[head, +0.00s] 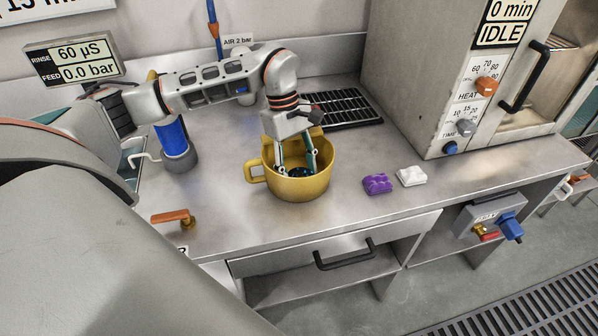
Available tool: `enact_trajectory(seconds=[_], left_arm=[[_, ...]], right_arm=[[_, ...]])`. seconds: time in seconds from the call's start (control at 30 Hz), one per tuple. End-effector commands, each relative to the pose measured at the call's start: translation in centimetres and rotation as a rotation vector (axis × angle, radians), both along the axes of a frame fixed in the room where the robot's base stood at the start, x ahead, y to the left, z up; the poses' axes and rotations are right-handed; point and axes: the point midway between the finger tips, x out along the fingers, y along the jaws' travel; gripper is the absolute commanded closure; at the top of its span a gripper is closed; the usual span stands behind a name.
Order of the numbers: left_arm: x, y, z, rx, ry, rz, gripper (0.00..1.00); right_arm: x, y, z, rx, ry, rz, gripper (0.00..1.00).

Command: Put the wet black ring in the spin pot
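A yellow pot (292,190) with a side handle stands on the steel bench, near the middle of the head view. It may be the spin pot; no label shows. My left gripper (298,168) reaches down into it, its two fingers spread apart inside the rim. A small dark, shiny thing (300,172) shows low between the fingertips; it may be the black ring. The pot's near wall hides its lower part, so I cannot tell whether the fingers grip it. My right gripper is not in view.
A purple block (377,184) and a white block (411,176) lie right of the pot. Behind is a black drain grate (346,108). A blue cylinder (173,138) and an orange lever (171,216) stand left. An oven (425,80) bounds the right. The bench front is clear.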

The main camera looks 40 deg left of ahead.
Motion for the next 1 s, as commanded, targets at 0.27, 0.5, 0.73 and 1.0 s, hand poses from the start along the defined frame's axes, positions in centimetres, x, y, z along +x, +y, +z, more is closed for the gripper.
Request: enact_trajectory(seconds=[0.27, 0.5, 0.73, 1.0], left_arm=[[0.1, 0.0, -0.5, -0.001, -0.002, 0.001, 0.76], [0.0, 0.0, -0.7, 0.0, -0.001, 0.0, 0.45], [0.0, 0.0, -0.7, 0.0, -0.001, 0.0, 0.45], [0.4, 0.7, 1.8, 0.0, -0.006, 0.002, 0.45]], right_arm=[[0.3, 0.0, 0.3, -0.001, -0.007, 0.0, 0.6], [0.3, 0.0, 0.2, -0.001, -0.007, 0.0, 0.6], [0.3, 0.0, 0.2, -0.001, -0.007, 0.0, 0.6], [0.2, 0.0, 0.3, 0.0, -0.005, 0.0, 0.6]])
